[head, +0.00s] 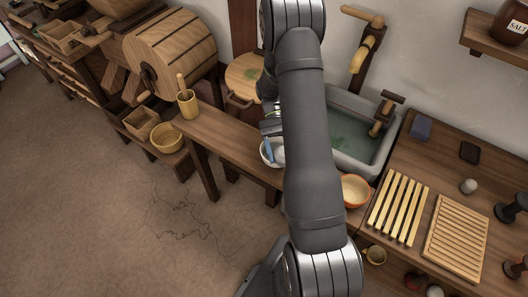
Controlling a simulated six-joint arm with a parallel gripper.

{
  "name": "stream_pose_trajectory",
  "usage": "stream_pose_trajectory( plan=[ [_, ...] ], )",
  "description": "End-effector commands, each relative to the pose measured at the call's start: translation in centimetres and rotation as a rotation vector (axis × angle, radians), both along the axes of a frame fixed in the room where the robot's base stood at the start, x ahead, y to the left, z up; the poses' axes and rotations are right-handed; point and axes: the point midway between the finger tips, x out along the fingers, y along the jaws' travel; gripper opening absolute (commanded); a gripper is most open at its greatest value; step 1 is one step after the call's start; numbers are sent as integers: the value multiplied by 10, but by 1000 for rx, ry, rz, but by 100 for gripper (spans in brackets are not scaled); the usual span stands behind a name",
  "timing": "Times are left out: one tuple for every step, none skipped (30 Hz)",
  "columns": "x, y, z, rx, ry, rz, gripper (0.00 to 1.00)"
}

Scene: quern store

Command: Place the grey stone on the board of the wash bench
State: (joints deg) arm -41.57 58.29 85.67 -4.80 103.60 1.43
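A small rounded grey stone (468,186) sits on the wash bench (431,165) at the right, behind a ribbed wooden board (458,237). A rack of pale yellow slats (398,208) lies just left of that board. I cannot tell which of the two is the board meant. My gripper (270,122) is mostly hidden behind my arm, near a white bowl (265,153) with something blue in it. It is well left of the stone. Its fingers are too hidden to tell whether they are open or hold anything.
A grey stone sink (385,160) with greenish water stands behind my arm. An orange bowl (354,191) is at the bench's left edge. A blue-grey block (421,128) and a dark flat piece (470,152) lie near the wall. Dark spools (510,209) stand at the right edge.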

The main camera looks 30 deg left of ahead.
Motion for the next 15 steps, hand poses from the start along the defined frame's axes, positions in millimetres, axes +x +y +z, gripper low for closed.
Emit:
stream_pose_trajectory(
  plan=[
    [-2, 1, 1, -3, 0, 107, 31],
    [-1, 1, 1, -2, -1, 173, 31],
    [0, 1, 1, -1, -1, 260, 31],
    [1, 1, 1, -2, 0, 324, 31],
    [3, 1, 1, -1, 1, 389, 31],
    [5, 3, 2, 0, 0, 477, 31],
    [7, 4, 3, 0, -1, 543, 31],
    [9, 5, 4, -1, -1, 609, 31],
    [12, 7, 4, 1, 0, 697, 31],
    [14, 9, 5, 0, 2, 765, 31],
    [16, 12, 6, 0, 0, 829, 31],
    [19, 16, 8, 1, 0, 919, 31],
    [21, 20, 8, 2, 1, 984, 31],
    [23, 24, 9, 1, 1, 1050, 31],
    [26, 30, 11, 1, 2, 1138, 31]
  ],
)
